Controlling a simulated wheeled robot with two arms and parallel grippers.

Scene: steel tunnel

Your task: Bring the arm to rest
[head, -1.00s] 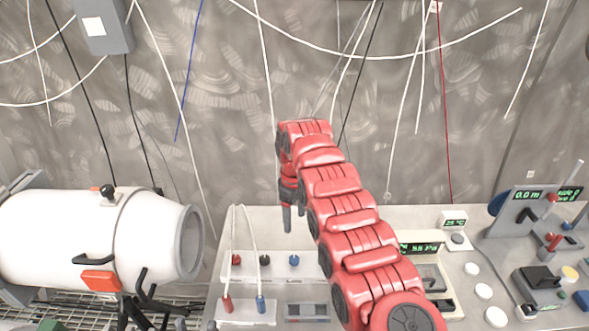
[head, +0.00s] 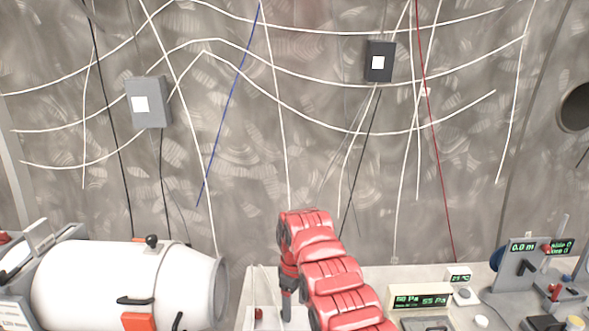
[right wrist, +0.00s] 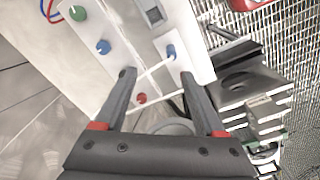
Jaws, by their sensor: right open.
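My right arm is red and segmented and reaches in from the bottom of the head view. Its gripper (head: 287,306) hangs pointing down over the left part of the bench. In the right wrist view the gripper (right wrist: 156,77) has its two dark fingers apart, with nothing held between them. Beyond the fingers are a white panel with a green post (right wrist: 78,13), a blue post (right wrist: 103,46), a blue plug (right wrist: 171,50) and a red plug (right wrist: 141,98). White leads run across behind the fingers; I cannot tell how far below they are. My left gripper is not in view.
The bench (head: 375,275) carries a pressure display (head: 420,300) and other instruments to the right. White, black, blue and red cables hang on the grey wall. A mesh floor shows in the right wrist view.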

